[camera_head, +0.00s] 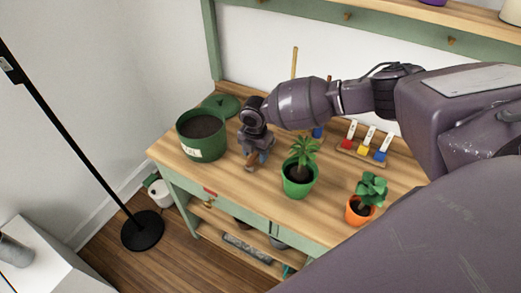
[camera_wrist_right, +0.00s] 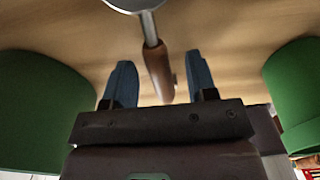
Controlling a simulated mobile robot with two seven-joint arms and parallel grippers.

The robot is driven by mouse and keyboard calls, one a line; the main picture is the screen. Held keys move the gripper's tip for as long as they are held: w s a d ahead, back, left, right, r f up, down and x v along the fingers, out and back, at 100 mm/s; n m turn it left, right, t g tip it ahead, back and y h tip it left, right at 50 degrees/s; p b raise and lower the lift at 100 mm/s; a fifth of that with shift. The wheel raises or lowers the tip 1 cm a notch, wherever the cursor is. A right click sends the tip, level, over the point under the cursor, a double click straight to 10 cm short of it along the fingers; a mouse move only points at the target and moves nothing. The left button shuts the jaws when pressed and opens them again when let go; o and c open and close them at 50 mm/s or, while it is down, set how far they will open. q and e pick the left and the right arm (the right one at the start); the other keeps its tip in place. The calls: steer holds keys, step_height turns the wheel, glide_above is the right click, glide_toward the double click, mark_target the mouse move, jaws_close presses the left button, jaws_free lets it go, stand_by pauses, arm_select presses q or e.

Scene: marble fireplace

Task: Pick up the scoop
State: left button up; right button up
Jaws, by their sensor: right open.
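The scoop (camera_wrist_right: 157,65) lies on the wooden table, with a brown handle and a metal shaft and head. In the right wrist view its handle points toward my right gripper (camera_wrist_right: 162,85), between the two blue fingers. The fingers are open and apart from the handle; the scoop's head is cut off at the top edge. In the head view my right gripper (camera_head: 256,163) points down over the table, between the soil pot and the plant pot. Only a bit of brown handle shows beside its fingers there. My left gripper is not in view.
A green potted plant (camera_head: 298,180) is close on the right. A floor lamp base (camera_head: 142,231) stands left.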

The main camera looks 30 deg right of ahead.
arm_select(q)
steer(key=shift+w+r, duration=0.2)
arm_select(e)
steer(key=shift+f, duration=0.25)
steer(key=c, duration=0.7)
steer(key=shift+c, duration=1.1)
jaws_close()
step_height(320, 180, up, 14)
steer(key=p, duration=1)
arm_select(q)
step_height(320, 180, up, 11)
steer(key=p, duration=0.1)
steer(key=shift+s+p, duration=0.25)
steer(key=shift+p, duration=0.15)
arm_select(e)
step_height(320, 180, up, 6)
glide_above(256, 153)
steer(key=shift+w, duration=0.1)
